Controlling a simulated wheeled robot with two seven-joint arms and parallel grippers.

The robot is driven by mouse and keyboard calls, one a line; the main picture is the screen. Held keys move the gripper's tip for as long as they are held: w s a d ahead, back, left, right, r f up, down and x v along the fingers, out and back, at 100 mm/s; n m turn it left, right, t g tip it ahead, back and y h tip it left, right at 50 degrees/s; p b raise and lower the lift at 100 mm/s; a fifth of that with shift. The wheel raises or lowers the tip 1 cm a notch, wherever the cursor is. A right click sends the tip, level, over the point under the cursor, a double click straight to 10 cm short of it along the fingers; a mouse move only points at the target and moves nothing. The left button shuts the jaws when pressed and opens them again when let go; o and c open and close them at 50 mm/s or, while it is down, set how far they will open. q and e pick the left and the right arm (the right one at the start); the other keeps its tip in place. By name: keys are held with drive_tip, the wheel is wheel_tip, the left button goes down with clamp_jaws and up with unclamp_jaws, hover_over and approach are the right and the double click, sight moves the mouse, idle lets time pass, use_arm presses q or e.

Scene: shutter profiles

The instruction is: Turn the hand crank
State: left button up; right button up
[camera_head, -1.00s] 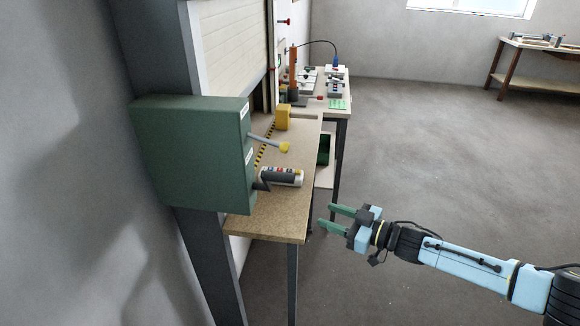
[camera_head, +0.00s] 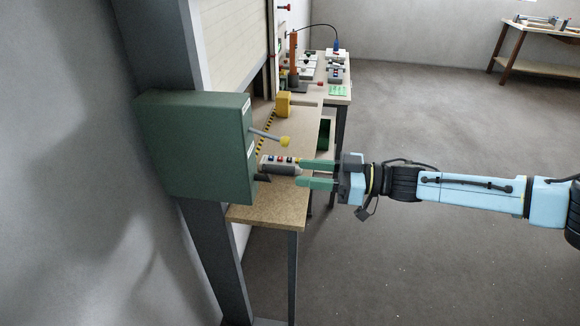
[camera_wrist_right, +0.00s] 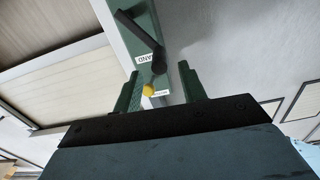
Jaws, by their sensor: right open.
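A green box (camera_head: 195,145) is fixed to the dark post on the left. A dark hand crank (camera_head: 263,178) sticks out low on its right side; part of it is hard to make out in the head view. In the right wrist view the dark crank (camera_wrist_right: 138,28) shows on the green box face beside a label ending in "AND". A rod with a yellow knob (camera_head: 285,141) sits above the crank. My right gripper (camera_head: 300,174) is open and empty, its green fingers pointing left toward the crank, apart from it. My left gripper is not in view.
A wooden table (camera_head: 270,208) stands under the box, with a button panel (camera_head: 280,160) and a yellow block (camera_head: 282,104). A further table (camera_head: 338,98) holds several tools.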

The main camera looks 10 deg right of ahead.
sight(290, 171)
drive_tip(key=shift+x, duration=2.25)
clamp_jaws()
